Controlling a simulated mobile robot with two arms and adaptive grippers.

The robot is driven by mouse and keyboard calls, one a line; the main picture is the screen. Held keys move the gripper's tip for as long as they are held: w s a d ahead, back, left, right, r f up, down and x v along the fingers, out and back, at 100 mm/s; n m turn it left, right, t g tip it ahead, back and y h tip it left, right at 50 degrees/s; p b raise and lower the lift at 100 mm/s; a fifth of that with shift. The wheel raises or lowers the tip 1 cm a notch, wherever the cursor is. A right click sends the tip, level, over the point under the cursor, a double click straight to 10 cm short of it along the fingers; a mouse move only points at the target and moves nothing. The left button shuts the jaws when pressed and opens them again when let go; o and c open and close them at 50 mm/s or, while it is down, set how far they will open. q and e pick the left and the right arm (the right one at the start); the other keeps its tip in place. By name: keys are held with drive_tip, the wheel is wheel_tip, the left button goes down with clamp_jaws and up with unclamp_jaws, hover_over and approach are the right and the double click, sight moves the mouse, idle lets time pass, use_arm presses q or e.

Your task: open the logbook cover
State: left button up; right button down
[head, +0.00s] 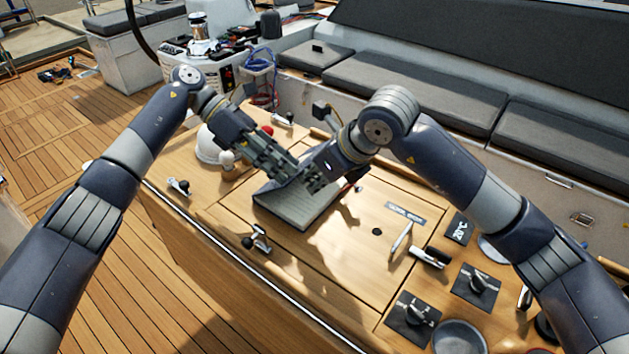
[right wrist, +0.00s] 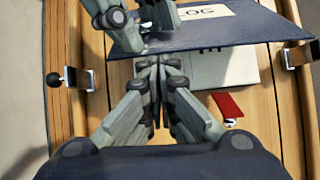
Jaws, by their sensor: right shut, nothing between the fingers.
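The logbook (head: 300,206) lies on the wooden cockpit table, its pale pages showing below my two grippers. In the right wrist view its dark blue cover (right wrist: 205,34), with a "LOG" label, stands raised at an angle over the white pages (right wrist: 222,70). My left gripper (head: 292,168) is at the cover's edge, and its fingers also show in the right wrist view (right wrist: 160,14); whether they grip the cover is unclear. My right gripper (head: 312,182) is shut and empty, close beside the left one and the book. Its fingertips (right wrist: 158,88) are near the cover's lower edge.
A red ribbon tab (right wrist: 228,104) lies beside the pages. Metal latches (head: 257,240) sit along the table. A white dome (head: 212,146) and a red knob (head: 267,131) stand behind the left gripper. A pen (head: 401,241), rotary switches (head: 415,315) and a round dish (head: 459,337) are at right.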

use_arm(q)
drive_tip(key=shift+s+d+f, duration=0.1)
drive_tip(key=shift+f, duration=0.25)
use_arm(e)
drive_tip(key=shift+a+r, duration=0.15)
drive_tip(key=shift+r, duration=0.15)
